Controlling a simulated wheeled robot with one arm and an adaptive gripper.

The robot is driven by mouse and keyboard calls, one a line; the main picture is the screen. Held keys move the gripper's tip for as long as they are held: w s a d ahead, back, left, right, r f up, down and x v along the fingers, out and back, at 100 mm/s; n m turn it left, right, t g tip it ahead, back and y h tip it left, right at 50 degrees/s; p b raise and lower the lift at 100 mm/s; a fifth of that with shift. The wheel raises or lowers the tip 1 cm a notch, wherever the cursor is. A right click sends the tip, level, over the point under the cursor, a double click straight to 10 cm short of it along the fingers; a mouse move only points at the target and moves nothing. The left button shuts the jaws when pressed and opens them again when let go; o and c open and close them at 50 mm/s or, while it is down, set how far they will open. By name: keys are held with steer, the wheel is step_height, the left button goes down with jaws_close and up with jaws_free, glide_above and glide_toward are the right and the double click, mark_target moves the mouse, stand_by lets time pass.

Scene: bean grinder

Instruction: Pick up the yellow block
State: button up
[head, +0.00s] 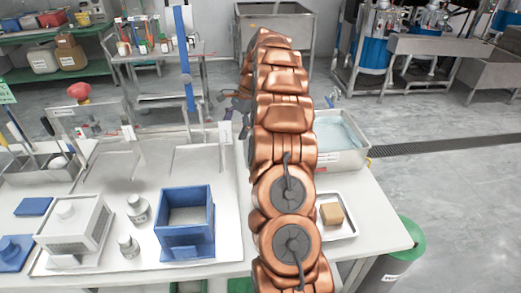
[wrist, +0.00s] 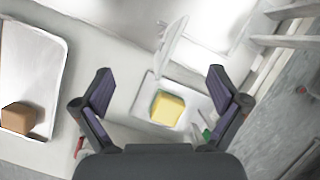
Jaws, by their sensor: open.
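The yellow block (wrist: 167,107) shows in the wrist view, on a small pale square tray or stand (wrist: 146,90). It lies between the lines of my two fingers but beyond them, apart from both. I do not see it in the head view, where my copper arm covers the middle. My gripper (wrist: 160,74) is open and empty, with its fingers spread wide around the block in the picture. In the head view only a dark part of my gripper shows beside the arm.
A brown block (head: 332,213) sits in a white tray (head: 349,229) right of my arm; the block also shows in the wrist view (wrist: 17,118). A blue box (head: 186,222), small bottles (head: 138,208) and a white machine (head: 74,228) stand left. A metal basin (head: 340,140) stands behind the tray.

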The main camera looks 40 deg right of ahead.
steer(key=shift+s+d+f+m+t+p, duration=0.2)
steer(key=shift+d+f+m, duration=0.7)
steer(key=shift+d+f, duration=1.15)
steer(key=shift+s+d+f+m+t+p, duration=0.1)
steer(key=shift+s+d+f+m+t, duration=0.15)
steer(key=shift+d+f+m, duration=1.75)
steer(key=shift+s+d+f+n+t+p, duration=0.15)
steer(key=shift+d+f, duration=0.95)
steer(key=shift+d, duration=2.1)
steer(key=shift+w+a+f+p, duration=0.15)
steer(key=shift+a+f+p, duration=0.25)
steer(key=shift+a+f, duration=0.1)
steer(key=shift+p+x, duration=0.65)
steer(key=shift+x, duration=1.2)
steer(key=shift+d, duration=0.1)
steer(key=c, duration=1.5)
